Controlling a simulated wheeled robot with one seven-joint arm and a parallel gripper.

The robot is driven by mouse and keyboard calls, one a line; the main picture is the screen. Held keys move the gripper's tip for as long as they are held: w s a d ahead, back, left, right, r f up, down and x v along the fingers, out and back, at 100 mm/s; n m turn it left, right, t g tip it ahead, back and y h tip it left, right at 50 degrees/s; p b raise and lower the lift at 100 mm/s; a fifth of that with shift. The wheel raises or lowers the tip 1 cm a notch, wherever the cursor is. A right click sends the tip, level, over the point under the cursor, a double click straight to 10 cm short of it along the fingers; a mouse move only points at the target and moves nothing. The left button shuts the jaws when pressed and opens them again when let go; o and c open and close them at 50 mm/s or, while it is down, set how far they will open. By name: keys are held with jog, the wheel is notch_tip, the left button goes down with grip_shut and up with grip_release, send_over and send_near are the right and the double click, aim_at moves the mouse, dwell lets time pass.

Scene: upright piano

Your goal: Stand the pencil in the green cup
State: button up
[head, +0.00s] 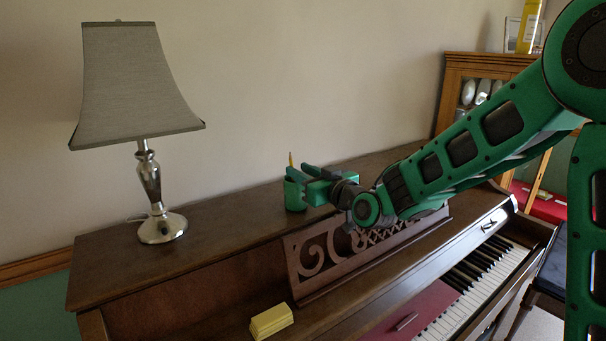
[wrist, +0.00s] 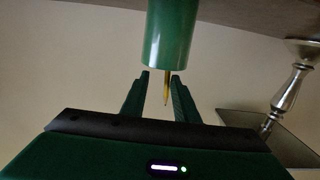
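The green cup (head: 294,196) stands upright on the piano top, left of my arm. The pencil (head: 290,159) is in the cup, its tip end sticking up above the rim. In the wrist view, which is upside down, the cup (wrist: 170,35) hangs from the top and the pencil (wrist: 167,88) projects from its mouth. My gripper (head: 299,173) is at the cup's rim in the head view. In the wrist view, my gripper (wrist: 161,74) has its fingers apart, with a gap around the pencil; neither finger visibly touches it. The pencil's lower part is hidden inside the cup.
A lamp (head: 151,185) with a grey shade stands on the piano top (head: 225,210) to the left. A yellow block (head: 271,321) lies nearer the front. The carved music stand (head: 325,254) is below the cup. The piano top between lamp and cup is clear.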

jog(key=shift+s, duration=0.1)
jog(key=v, duration=1)
jog(key=shift+s+d, duration=0.2)
jog(key=shift+d, duration=0.05)
jog(key=shift+d+f, duration=0.1)
jog(key=shift+f, duration=0.05)
